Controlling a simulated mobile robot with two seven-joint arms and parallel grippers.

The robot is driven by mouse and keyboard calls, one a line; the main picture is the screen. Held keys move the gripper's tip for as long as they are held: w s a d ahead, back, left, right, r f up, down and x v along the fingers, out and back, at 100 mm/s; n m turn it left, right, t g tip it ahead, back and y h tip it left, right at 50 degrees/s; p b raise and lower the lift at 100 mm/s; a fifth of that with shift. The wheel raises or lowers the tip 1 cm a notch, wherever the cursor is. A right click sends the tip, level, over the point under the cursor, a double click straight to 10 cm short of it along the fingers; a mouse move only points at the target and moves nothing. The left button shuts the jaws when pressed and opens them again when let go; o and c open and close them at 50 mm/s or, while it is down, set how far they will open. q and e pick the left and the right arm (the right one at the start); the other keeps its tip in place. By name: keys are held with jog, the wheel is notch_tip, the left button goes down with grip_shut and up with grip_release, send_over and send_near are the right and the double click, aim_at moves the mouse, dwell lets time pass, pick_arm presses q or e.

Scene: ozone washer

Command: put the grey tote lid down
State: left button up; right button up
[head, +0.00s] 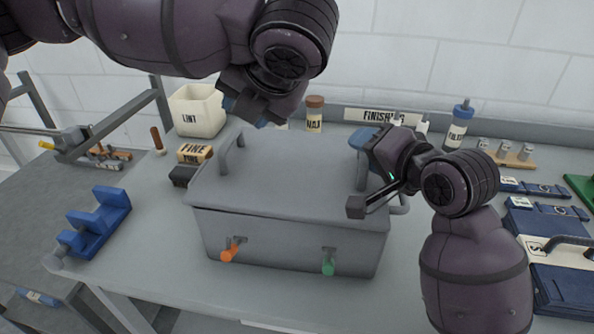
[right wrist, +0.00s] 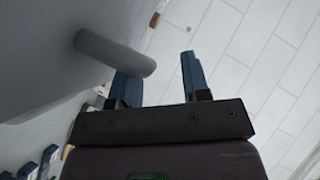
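The grey tote lid (head: 290,180) lies on top of the grey tote (head: 290,240) on the table, with no clear gap seen between them. It has an upright handle at its left (head: 228,148) and another at its right (head: 362,172). My right gripper (head: 365,138) is beside the right handle. In the right wrist view its two blue fingers (right wrist: 160,80) stand apart with nothing gripped between them, and a grey bar (right wrist: 115,53) ends near the left finger. My left gripper (head: 247,113) is behind the lid's left part; its blue fingers look apart, partly hidden by my arm.
An orange latch (head: 231,249) and a green latch (head: 328,262) are on the tote's front. A LINT bin (head: 198,110), a FINE block (head: 194,153) and bottles stand behind. A blue stepped holder (head: 98,218) is left; blue cases (head: 560,250) are right.

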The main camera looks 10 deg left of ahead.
jog(key=v, duration=1.2)
jog(key=shift+s, duration=0.1)
